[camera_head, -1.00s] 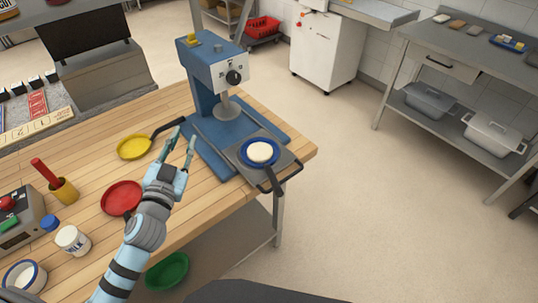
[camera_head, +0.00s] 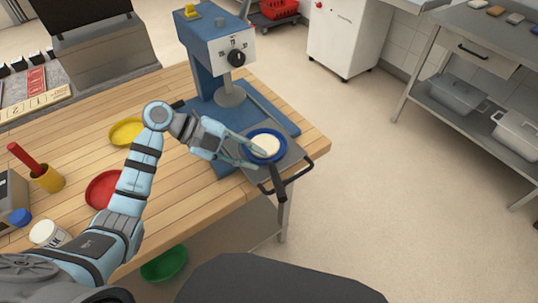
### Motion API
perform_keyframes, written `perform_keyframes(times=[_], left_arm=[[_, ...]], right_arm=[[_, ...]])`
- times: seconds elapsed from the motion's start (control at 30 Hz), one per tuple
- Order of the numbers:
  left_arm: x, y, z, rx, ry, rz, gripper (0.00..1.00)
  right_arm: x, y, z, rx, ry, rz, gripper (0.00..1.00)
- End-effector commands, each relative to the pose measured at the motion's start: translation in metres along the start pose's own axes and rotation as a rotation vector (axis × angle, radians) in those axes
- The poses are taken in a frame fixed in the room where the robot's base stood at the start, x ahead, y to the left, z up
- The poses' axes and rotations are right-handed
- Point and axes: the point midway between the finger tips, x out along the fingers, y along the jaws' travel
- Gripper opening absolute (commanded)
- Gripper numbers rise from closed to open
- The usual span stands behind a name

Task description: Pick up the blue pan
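The blue pan (camera_head: 282,142) rests on the grey pull-out plate of the blue press, with a round white piece (camera_head: 265,146) in it. Its dark handle (camera_head: 280,200) points toward me, past the plate's front edge. My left gripper (camera_head: 254,152) reaches in from the left at the pan's left rim. Its slim fingers look spread, and nothing shows held between them. Whether they touch the rim is hard to tell. My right gripper is not in view.
The blue press (camera_head: 205,75) stands behind the pan. The plate's dark bar handle (camera_head: 298,176) lies beside the pan handle. A yellow pan (camera_head: 124,131) and a red pan (camera_head: 101,190) lie on the wooden table (camera_head: 70,140), left. A green pan (camera_head: 165,264) sits below.

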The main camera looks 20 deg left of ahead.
Motion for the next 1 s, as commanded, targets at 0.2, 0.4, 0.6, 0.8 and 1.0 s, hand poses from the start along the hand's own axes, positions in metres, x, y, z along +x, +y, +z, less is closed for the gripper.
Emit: perform_keyframes(times=[0.2,0.4,0.6,0.8,1.0], left_arm=[[0.04,-0.001,0.0,-0.001,0.002,-0.002,0.24],[0.045,0.0,0.001,-0.001,-0.002,-0.001,0.24],[0.045,0.0,0.001,-0.001,-0.002,-0.002,0.0],[0.045,0.0,0.002,-0.002,-0.002,-0.002,0.0],[0.043,-0.001,0.0,-0.002,-0.002,-0.001,0.0]], right_arm=[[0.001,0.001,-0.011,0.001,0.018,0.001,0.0],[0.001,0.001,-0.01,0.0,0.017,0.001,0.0],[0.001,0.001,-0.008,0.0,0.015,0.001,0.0],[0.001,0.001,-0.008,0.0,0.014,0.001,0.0],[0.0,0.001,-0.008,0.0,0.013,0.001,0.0]])
